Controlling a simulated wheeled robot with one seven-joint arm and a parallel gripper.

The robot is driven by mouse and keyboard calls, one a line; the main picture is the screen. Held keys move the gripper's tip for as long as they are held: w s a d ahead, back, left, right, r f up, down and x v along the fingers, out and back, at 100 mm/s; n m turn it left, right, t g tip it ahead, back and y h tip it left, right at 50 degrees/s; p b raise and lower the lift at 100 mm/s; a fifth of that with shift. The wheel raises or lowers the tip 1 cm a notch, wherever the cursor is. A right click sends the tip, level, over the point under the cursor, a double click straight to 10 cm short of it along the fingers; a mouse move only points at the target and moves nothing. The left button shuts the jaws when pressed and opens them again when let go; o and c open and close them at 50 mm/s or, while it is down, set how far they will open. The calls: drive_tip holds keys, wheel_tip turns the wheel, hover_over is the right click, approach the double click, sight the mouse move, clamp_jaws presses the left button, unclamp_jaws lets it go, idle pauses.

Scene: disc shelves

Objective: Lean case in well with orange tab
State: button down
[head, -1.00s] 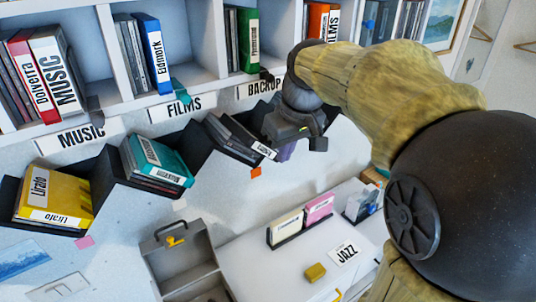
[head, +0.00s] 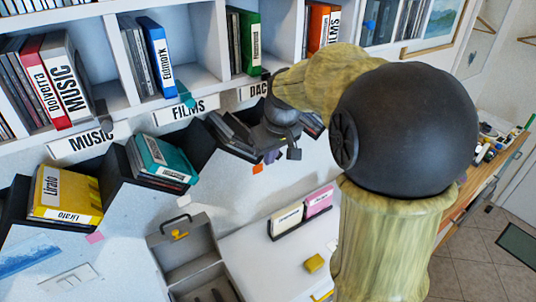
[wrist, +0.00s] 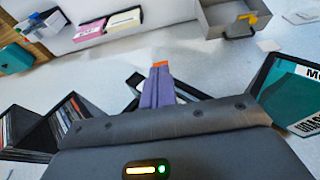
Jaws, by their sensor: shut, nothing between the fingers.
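The orange tab (head: 257,169) is on the wall below a black well that holds dark cases (head: 232,130), leaning to the left. My gripper (head: 270,156) is at the right side of this well, in front of it, and its wrist hides part of the well. In the wrist view my purple fingers (wrist: 157,88) are together and empty, with the orange tab (wrist: 160,64) just beyond their tips. Black well edges (wrist: 137,84) show on both sides of the fingers. I cannot tell which case is the task's, or whether the fingers touch one.
The neighbouring well on the left holds teal cases (head: 165,158); yellow cases (head: 65,193) fill the well beyond. Disc wells (wrist: 68,122) lie on the other side. White shelves with labels (head: 187,108) run above. An open grey box (head: 190,250) and a yellow block (head: 314,263) are below.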

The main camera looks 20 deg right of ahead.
drive_tip(key=shift+w+a+p, duration=0.2)
drive_tip(key=shift+w+a, duration=0.1)
drive_tip(key=shift+w, duration=0.55)
drive_tip(key=shift+w+a+p, duration=0.2)
drive_tip(key=shift+w+a, duration=0.05)
drive_tip(key=shift+w, duration=0.6)
drive_tip(key=shift+s, duration=0.1)
drive_tip(key=shift+s+d, duration=0.1)
drive_tip(key=shift+s+d, duration=0.15)
drive_tip(key=s+d+r+b, duration=0.1)
drive_tip(key=s+r+b, duration=0.2)
drive_tip(key=s+r, duration=0.3)
wheel_tip(320, 180, up, 4)
drive_tip(key=shift+d+f+b, duration=0.2)
drive_tip(key=shift+d+b, duration=0.15)
drive_tip(key=shift+b, duration=0.05)
